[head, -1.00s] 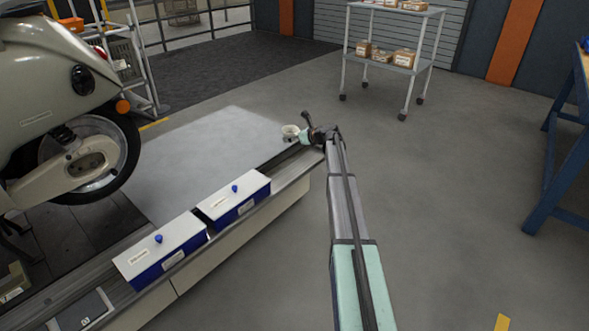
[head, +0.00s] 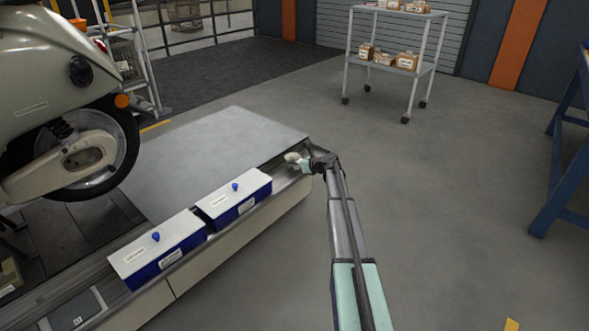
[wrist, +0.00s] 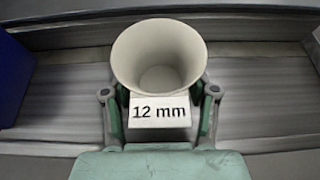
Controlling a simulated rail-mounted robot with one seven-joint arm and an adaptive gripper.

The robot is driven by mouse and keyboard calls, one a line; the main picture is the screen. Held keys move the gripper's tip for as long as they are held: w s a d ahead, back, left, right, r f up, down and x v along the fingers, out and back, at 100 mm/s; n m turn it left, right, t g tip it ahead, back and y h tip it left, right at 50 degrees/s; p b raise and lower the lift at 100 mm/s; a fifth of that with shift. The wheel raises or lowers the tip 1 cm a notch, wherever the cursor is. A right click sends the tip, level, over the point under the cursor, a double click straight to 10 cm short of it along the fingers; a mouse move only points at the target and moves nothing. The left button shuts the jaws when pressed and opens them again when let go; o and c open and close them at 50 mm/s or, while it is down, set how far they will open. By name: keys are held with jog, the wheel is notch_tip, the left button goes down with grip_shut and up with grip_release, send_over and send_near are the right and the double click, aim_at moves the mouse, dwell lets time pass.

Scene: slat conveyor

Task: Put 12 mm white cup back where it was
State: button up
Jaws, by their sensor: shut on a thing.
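The white cup (wrist: 159,60) with a "12 mm" label (wrist: 159,112) is in the middle of the wrist view, its open mouth facing the camera. My gripper (wrist: 160,108) is shut on it, with one green finger on each side. In the head view the cup (head: 291,157) shows small and pale at the end of my gripper (head: 301,163), over the far end of the slat conveyor (head: 286,173). I cannot tell whether its base touches the slats.
Two blue boxes with white lids, a nearer one (head: 157,250) and a farther one (head: 235,200), stand on the conveyor left of the cup. A blue box side (wrist: 12,80) shows at the wrist view's left edge. A shelf cart (head: 390,65) stands far back.

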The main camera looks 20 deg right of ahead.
jog(key=shift+f, duration=0.4)
jog(key=shift+f, duration=0.2)
jog(key=o, duration=1.1)
jog(key=shift+o, duration=0.2)
